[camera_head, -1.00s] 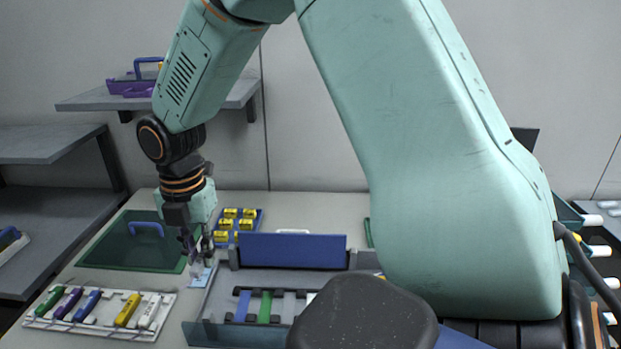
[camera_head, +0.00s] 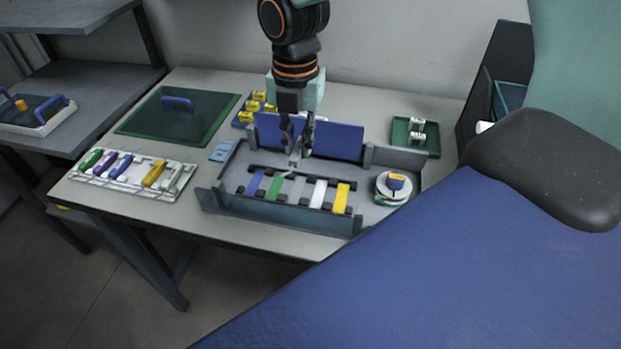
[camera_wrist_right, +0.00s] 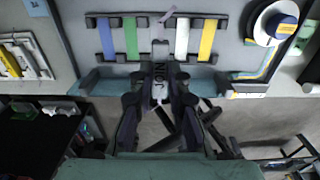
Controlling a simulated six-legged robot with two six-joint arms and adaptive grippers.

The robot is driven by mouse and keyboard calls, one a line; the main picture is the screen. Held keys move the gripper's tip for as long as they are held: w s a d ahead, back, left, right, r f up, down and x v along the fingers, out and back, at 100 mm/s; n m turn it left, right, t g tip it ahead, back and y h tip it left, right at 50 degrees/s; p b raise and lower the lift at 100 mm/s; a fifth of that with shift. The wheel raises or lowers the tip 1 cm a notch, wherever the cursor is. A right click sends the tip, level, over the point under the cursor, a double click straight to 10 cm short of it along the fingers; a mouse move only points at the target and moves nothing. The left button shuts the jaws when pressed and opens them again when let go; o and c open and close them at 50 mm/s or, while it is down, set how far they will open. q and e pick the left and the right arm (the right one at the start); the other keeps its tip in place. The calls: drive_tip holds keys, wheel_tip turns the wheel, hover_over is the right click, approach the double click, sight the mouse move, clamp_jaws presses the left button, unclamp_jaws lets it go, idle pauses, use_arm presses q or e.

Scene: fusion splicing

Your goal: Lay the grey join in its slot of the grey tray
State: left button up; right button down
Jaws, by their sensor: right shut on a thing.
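In the right wrist view the gripper (camera_wrist_right: 160,92) is shut on a small grey piece (camera_wrist_right: 160,62), apparently the grey join, lined up between the green strip (camera_wrist_right: 130,36) and the white strip (camera_wrist_right: 182,37). The fingers hide part of it. I cannot tell whether it touches the tray. My left gripper is not in view.
A white tray (camera_head: 127,188) with coloured pieces and a light-blue card (camera_head: 222,151) lie left of the grey tray. A green mat (camera_head: 150,122) lies behind them. A white round spool (camera_head: 393,195) sits at the tray's right end. A green tray (camera_head: 401,141) stands behind it.

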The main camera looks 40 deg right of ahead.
drive_tip(key=b, duration=0.2)
hover_over(297, 191)
drive_tip(key=f, duration=0.6)
drive_tip(key=shift+w+d+f, duration=0.2)
drive_tip(key=shift+w+f, duration=0.05)
drive_tip(key=f, duration=0.3)
drive_tip(key=shift+s+a+f+b, duration=0.15)
drive_tip(key=shift+s+a+b, duration=0.15)
drive_tip(key=shift+b, duration=0.1)
drive_tip(key=shift+w+d+f, duration=0.2)
drive_tip(key=shift+w+d, duration=0.05)
drive_tip(key=shift+s+a, duration=0.1)
drive_tip(key=shift+s, duration=0.15)
drive_tip(key=c, duration=1.7)
unclamp_jaws()
drive_tip(key=o, duration=0.4)
drive_tip(key=shift+w+f, duration=0.15)
drive_tip(key=shift+w, duration=0.05)
drive_tip(key=shift+s, duration=0.15)
wheel_tip(297, 191, up, 13)
drive_tip(key=p, duration=0.3)
drive_tip(key=shift+f+p, duration=0.2)
drive_tip(key=shift+p, duration=0.15)
